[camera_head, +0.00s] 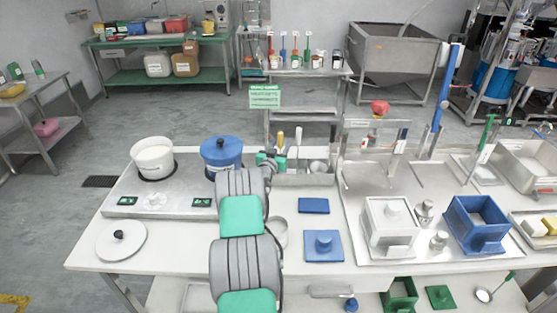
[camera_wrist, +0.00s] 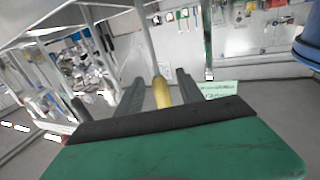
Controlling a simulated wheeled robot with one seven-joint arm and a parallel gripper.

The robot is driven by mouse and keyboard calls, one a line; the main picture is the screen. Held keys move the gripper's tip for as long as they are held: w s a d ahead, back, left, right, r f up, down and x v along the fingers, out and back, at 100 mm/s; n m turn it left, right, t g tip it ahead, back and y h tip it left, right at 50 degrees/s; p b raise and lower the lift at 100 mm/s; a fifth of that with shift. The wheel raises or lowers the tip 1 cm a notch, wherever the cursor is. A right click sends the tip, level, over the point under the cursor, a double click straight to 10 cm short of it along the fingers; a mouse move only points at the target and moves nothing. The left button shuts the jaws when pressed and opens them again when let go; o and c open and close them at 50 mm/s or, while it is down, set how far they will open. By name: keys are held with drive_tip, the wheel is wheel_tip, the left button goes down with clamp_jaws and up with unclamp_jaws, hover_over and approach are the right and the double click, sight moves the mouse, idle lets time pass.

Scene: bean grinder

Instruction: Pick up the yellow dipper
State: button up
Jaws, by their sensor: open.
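The yellow dipper shows as an upright yellow handle (camera_head: 280,141) at the back edge of the table, in or behind a metal holder (camera_head: 305,179). In the wrist view the yellow handle (camera_wrist: 161,93) stands between the two grey fingers of my gripper (camera_wrist: 159,84), with a gap on each side. The fingers are open and do not appear to touch it. In the head view my gripper (camera_head: 268,160) is beside the handle, partly hidden by my arm. The dipper's lower end is hidden.
A blue pot (camera_head: 222,153) stands close left of my gripper, with a white pot (camera_head: 153,157) further left. A white-handled utensil (camera_head: 298,137) stands just right of the yellow handle. A blue square lid (camera_head: 323,245) and a white box (camera_head: 390,227) are nearer on the right.

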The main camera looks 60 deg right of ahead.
clamp_jaws()
idle(0.4)
